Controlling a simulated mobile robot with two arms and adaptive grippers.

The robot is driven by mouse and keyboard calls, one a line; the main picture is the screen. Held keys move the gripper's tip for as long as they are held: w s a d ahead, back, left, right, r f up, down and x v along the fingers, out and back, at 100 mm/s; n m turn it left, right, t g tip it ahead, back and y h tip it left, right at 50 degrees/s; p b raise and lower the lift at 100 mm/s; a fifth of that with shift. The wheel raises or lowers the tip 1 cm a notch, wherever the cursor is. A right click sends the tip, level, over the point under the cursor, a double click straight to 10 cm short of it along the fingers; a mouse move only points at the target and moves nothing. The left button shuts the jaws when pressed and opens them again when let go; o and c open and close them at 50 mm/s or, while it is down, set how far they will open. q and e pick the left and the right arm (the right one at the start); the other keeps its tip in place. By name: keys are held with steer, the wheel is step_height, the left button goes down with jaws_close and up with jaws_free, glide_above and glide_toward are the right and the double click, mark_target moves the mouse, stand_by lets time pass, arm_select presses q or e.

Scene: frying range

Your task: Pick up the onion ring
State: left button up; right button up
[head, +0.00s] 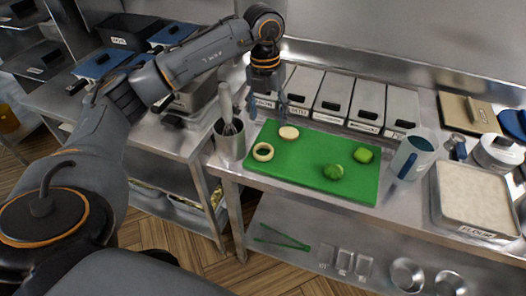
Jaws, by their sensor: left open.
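The onion ring (263,152) is a pale ring lying flat near the left edge of the green cutting board (310,183). My left gripper (268,106) is open and points down, above and behind the board's left part, near the lidded containers. It looks empty and apart from the ring. A round tan piece (289,132) lies behind and right of the ring on the board. My right gripper is not in view.
A metal utensil holder (230,140) with a whisk stands left of the board. Labelled containers (333,97) line the back. A pitcher (412,155) and flour tray (474,200) stand to the right.

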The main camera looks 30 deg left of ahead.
arm_select(q)
steer(key=a, duration=0.2)
steer(key=p, duration=0.2)
glide_above(264, 153)
steer(key=shift+y, duration=0.3)
steer(key=f, duration=0.7)
steer(key=shift+s+f, duration=0.3)
steer(key=shift+s, duration=0.1)
steer(key=shift+f+p, duration=0.35)
steer(key=shift+f, duration=0.15)
steer(key=f+p, duration=0.1)
steer(key=f, duration=0.2)
steer(key=shift+w+f+p, duration=0.35)
steer(key=shift+f, duration=0.45)
steer(key=c, duration=0.5)
